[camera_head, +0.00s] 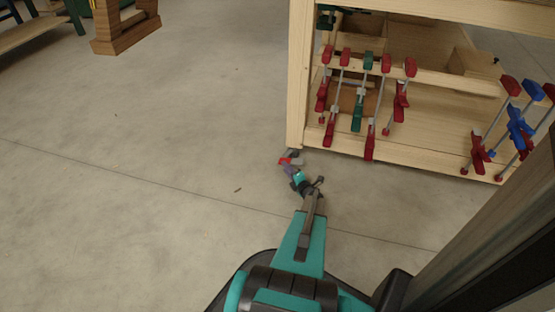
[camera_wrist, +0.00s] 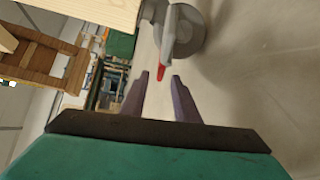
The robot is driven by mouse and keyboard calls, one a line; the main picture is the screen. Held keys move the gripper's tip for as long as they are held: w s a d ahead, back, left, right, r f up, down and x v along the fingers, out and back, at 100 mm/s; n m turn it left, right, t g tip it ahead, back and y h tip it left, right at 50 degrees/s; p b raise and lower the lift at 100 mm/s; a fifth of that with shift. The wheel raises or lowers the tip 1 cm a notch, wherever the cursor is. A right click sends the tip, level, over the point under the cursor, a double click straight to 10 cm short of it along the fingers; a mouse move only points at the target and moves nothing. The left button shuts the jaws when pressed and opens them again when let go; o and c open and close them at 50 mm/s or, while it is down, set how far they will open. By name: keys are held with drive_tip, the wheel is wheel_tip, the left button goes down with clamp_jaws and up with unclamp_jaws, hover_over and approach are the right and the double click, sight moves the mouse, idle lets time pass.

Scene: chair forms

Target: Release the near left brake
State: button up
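The near left leg (camera_head: 299,90) of the wooden workbench stands on a grey caster (camera_wrist: 192,35). The caster has a grey brake lever (camera_wrist: 168,42) with a red tip (camera_wrist: 161,72). In the head view the red of the brake (camera_head: 287,161) shows just below the foot of the leg, partly hidden by my gripper. My gripper (camera_wrist: 160,78) is open, with its two purple fingers apart. In the wrist view the red tip lies between the fingertips; I cannot tell whether they touch it. In the head view my gripper (camera_head: 292,170) is low, close to the floor.
Red, green and blue clamps hang on the workbench's shelf rail (camera_head: 420,80). A wooden piece of furniture (camera_head: 125,30) stands at the upper left. A dark post (camera_head: 490,230) fills the lower right. The concrete floor (camera_head: 150,150) on the left is clear.

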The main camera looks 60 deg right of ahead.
drive_tip(key=b+x, duration=0.1)
drive_tip(key=x, duration=0.3)
drive_tip(key=b+x, duration=0.2)
drive_tip(key=x, duration=0.3)
drive_tip(key=shift+w+d+f, duration=0.1)
drive_tip(key=shift+w+f, duration=0.1)
drive_tip(key=shift+f, duration=0.05)
drive_tip(key=shift+w+d, duration=0.3)
drive_tip(key=shift+w, duration=0.35)
